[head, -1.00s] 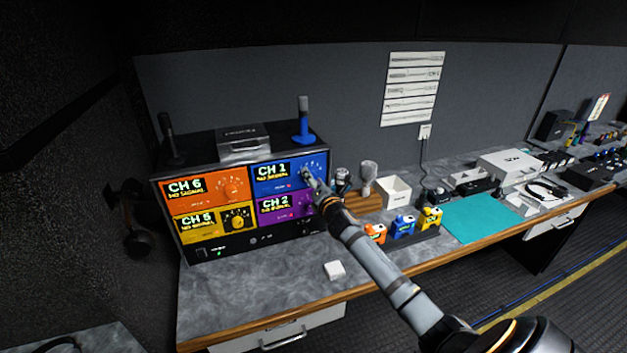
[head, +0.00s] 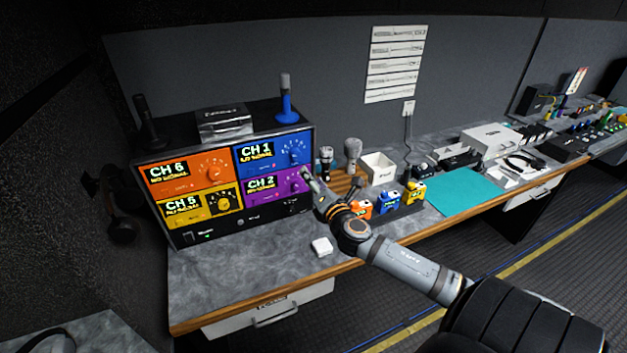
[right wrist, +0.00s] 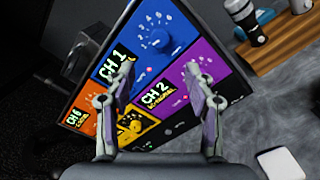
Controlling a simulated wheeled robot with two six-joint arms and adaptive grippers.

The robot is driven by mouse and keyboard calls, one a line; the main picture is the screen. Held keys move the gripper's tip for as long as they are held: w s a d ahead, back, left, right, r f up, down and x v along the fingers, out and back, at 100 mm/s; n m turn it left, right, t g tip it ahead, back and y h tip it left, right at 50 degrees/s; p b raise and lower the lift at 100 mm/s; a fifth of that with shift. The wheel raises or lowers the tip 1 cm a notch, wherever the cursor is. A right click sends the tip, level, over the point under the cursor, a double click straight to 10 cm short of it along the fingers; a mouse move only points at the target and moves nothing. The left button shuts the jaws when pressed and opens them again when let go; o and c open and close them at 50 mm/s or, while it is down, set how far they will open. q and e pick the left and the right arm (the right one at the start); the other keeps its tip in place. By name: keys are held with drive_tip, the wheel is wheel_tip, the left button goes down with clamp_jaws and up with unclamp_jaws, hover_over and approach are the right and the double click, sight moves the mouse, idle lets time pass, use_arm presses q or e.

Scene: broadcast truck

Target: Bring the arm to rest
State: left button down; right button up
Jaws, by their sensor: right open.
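My right gripper (head: 307,180) is in front of the right side of the channel rack, near the purple CH 2 panel (head: 268,188). In the right wrist view the right gripper (right wrist: 158,80) has its two fingers spread wide with nothing between them. The rack panels show beyond the fingers: blue CH 1 (right wrist: 155,32), purple CH 2 (right wrist: 190,75), orange CH 6 (right wrist: 85,100) and yellow CH 5 (right wrist: 133,127). My right arm comes in from the lower right, over the desk's front edge. My left gripper is not in view.
A small white box (head: 321,246) lies on the desk (head: 240,275) below the gripper. Orange, blue and yellow blocks (head: 388,202) stand in a dark holder right of the gripper. A white bin (head: 378,167) and a teal mat (head: 462,192) are farther right. The desk's front left is clear.

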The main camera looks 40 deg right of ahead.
idle(0.4)
drive_tip(key=s+a+f+m+g+y, duration=0.2)
drive_tip(key=s+a+f+m+g, duration=0.6)
drive_tip(key=s+m, duration=0.35)
drive_tip(key=s+a+f+m+g+y, duration=0.1)
drive_tip(key=s+a+f+m+g, duration=0.55)
drive_tip(key=s+f+m, duration=0.55)
drive_tip(key=s+d+f+b, duration=0.1)
drive_tip(key=s+f, duration=0.1)
drive_tip(key=f, duration=1.2)
drive_tip(key=s+d+f+b, duration=0.1)
drive_tip(key=s+f, duration=0.1)
drive_tip(key=f, duration=1.1)
drive_tip(key=s+d+f+g+b, duration=0.1)
drive_tip(key=s+f+g, duration=0.1)
drive_tip(key=s+f, duration=1.5)
drive_tip(key=shift+s+d, duration=0.15)
drive_tip(key=shift+s, duration=0.45)
